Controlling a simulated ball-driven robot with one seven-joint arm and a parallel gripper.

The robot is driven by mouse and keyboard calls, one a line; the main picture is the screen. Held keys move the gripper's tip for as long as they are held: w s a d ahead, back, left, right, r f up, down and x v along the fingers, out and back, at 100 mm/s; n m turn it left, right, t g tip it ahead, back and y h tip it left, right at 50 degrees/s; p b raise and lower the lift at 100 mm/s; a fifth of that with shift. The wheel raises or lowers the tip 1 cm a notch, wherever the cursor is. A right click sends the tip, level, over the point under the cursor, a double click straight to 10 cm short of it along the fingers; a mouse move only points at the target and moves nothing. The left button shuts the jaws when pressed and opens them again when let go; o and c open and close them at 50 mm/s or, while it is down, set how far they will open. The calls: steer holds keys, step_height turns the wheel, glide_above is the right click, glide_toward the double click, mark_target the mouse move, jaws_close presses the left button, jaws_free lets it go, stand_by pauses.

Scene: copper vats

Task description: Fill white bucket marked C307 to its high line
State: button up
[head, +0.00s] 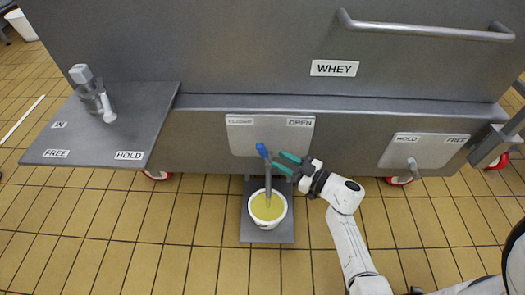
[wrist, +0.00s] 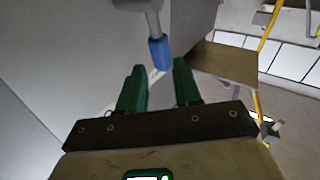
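A white bucket (head: 286,212) stands under the vat's outlet, with yellow liquid (head: 268,206) inside. No C307 mark or high line can be read on it from above. A grey valve lever with a blue grip (head: 262,150) stands out in front of a plate (head: 240,139) labelled CLOSED at left and OPEN at right. My gripper (head: 288,164) is just right of the blue grip, its green fingers apart. In the wrist view, the blue grip (wrist: 159,53) lies just beyond the open fingertips (wrist: 158,72), roughly in line with the gap. Whether liquid is flowing cannot be told.
The steel vat (head: 230,60) carries a WHEY sign (head: 334,68) and a rail (head: 425,30). A side shelf (head: 140,105) at left has a clamp-like fitting (head: 95,95). A HOLD/FREE plate (head: 423,150) is at right. The tiled floor in front is clear.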

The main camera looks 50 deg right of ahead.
mark_target(265, 153)
steer(key=w+b, duration=0.1)
steer(key=w, duration=0.1)
steer(key=w+b, duration=0.1)
steer(key=w, duration=0.2)
steer(key=w+b, duration=0.1)
steer(key=w, duration=0.2)
steer(key=shift+a, duration=0.4)
steer(key=shift+c, duration=0.5)
steer(key=shift+s, duration=0.1)
jaws_close()
